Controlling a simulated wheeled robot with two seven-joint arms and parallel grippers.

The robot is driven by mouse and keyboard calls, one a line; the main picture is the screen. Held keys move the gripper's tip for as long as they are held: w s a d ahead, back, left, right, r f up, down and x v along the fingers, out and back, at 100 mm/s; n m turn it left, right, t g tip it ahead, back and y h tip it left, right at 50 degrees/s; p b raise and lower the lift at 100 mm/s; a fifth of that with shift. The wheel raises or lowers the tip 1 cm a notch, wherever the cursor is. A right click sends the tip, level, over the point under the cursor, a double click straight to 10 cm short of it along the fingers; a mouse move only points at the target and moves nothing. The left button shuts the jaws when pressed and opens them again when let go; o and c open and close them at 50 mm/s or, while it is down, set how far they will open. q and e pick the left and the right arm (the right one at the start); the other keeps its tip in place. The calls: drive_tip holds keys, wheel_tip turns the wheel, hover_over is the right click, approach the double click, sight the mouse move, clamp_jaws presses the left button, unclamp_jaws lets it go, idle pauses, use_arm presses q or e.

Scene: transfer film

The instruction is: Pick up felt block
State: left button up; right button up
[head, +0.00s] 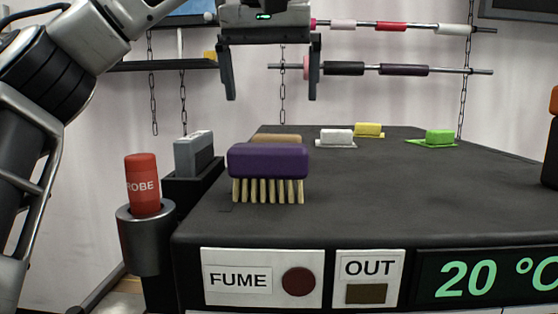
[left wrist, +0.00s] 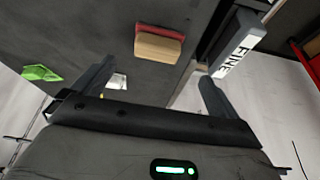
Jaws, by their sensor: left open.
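A tan block (head: 276,138), which looks like the felt block, lies on the dark tabletop, mostly hidden behind a purple brush. In the left wrist view the tan block (left wrist: 158,47) shows with a dark red strip along its upper side. My left gripper (head: 270,95) hangs above and behind the brush, fingers down, open and empty. In the left wrist view the fingers (left wrist: 157,72) are spread and apart from the block. My right gripper is not in view.
The purple brush (head: 268,160) stands bristles down. A grey block labelled FINE (left wrist: 237,42) sits in a holder at the left. A red probe (head: 142,184) stands in a cup. White (head: 337,136), yellow (head: 368,129) and green (head: 438,136) pieces lie farther back. The tabletop's right middle is clear.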

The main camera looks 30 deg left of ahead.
sight(277, 135)
use_arm(q)
drive_tip(key=x, duration=0.6)
drive_tip(key=b+x, duration=0.1)
drive_tip(key=x, duration=0.2)
drive_tip(key=shift+w+f, duration=0.25)
drive_tip(key=shift+w, duration=0.25)
drive_tip(key=c, duration=1.1)
